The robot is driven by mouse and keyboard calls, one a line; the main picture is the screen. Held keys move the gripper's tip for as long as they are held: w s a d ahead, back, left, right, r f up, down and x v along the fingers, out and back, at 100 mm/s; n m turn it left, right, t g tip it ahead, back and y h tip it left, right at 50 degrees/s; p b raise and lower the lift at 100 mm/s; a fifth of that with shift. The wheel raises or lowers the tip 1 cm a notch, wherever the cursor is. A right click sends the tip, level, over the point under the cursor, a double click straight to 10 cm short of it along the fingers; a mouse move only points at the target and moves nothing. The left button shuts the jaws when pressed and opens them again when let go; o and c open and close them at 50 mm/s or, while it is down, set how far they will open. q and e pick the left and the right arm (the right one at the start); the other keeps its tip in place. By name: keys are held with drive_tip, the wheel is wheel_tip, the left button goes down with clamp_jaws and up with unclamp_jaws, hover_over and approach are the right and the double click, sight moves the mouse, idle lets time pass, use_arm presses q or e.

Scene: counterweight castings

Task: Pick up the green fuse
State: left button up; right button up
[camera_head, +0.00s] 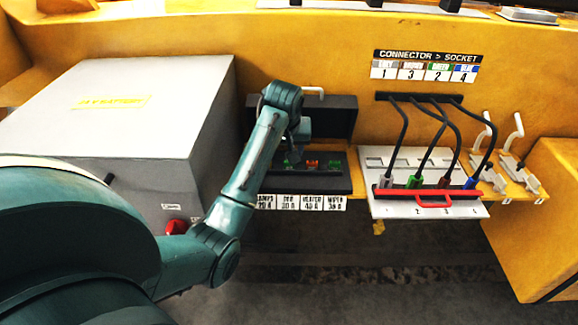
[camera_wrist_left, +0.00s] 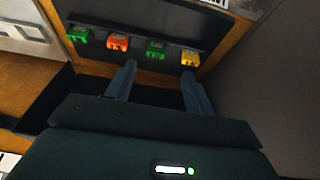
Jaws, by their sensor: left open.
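Two green fuses show in the open black fuse box (camera_head: 342,184). In the head view one green fuse (camera_head: 288,163) is close to my left gripper (camera_head: 298,140), and another green fuse (camera_head: 334,163) is farther right. In the left wrist view one green fuse (camera_wrist_left: 156,48) lies ahead, between the lines of the open, empty fingers of my left gripper (camera_wrist_left: 159,68). The other green fuse (camera_wrist_left: 79,34) is at the far left there. The fingers appear apart from the fuses. My left arm hides the box's left part in the head view. My right gripper is out of view.
An orange fuse (camera_wrist_left: 118,41) and a yellow fuse (camera_wrist_left: 190,58) flank the nearer green one. A grey cabinet (camera_head: 130,110) stands left of the box. A connector panel (camera_head: 385,208) with several cables and a red bar (camera_head: 420,198) is to the right.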

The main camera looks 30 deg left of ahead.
sight(289, 167)
use_arm(q)
drive_tip(key=shift+w+d+p+x, duration=0.15)
drive_tip(key=shift+p+x, duration=0.05)
drive_tip(key=shift+x, duration=1.5)
drive_tip(key=shift+w+d+p+x, duration=0.15)
drive_tip(key=shift+p+x, duration=0.05)
drive_tip(key=shift+x, duration=1.55)
drive_tip(key=shift+c, duration=0.4)
drive_tip(key=c, duration=1)
drive_tip(key=shift+o, duration=0.2)
